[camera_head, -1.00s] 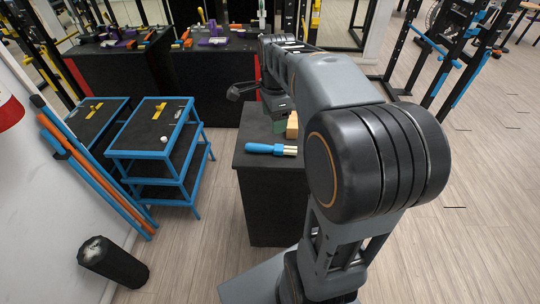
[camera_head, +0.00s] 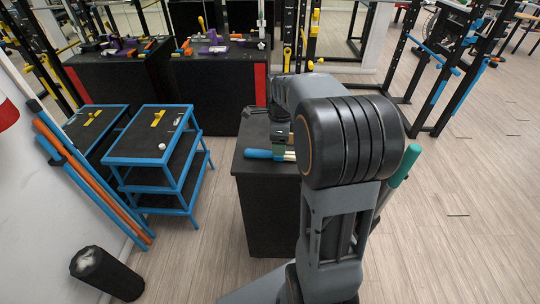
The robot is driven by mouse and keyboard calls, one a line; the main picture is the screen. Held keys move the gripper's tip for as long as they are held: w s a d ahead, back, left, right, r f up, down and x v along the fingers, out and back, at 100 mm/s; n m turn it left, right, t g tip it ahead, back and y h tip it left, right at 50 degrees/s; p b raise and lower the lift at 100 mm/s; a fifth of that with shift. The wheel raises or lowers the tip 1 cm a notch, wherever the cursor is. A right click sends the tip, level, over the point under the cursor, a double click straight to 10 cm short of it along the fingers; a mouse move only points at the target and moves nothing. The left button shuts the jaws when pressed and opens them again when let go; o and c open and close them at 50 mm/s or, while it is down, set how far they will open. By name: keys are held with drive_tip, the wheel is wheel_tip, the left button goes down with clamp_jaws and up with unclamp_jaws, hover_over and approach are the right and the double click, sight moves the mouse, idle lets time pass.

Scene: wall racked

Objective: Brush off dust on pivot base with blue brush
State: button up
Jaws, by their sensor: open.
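The blue brush (camera_head: 257,153) lies on the black cabinet top. Its blue handle points left, and its pale end (camera_head: 289,156) shows at the right. My gripper (camera_head: 279,152) reaches down over the brush where the handle meets the pale part. My gripper is open and its fingers are small and partly hidden, so I cannot tell whether they touch the brush. My arm hides much of the right side of the cabinet top. I cannot make out the pivot base or any dust on it.
The black cabinet (camera_head: 262,210) stands in front of me. Blue-framed step shelves (camera_head: 150,147) stand to its left, with a black roller (camera_head: 106,272) on the floor. A green handle (camera_head: 405,165) shows right of my arm. Open floor lies at the right.

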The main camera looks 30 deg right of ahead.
sight(271, 154)
wheel_tip(271, 154, down, 5)
drive_tip(key=shift+d+r, duration=0.1)
drive_tip(key=shift+d, duration=0.05)
drive_tip(key=c, duration=1)
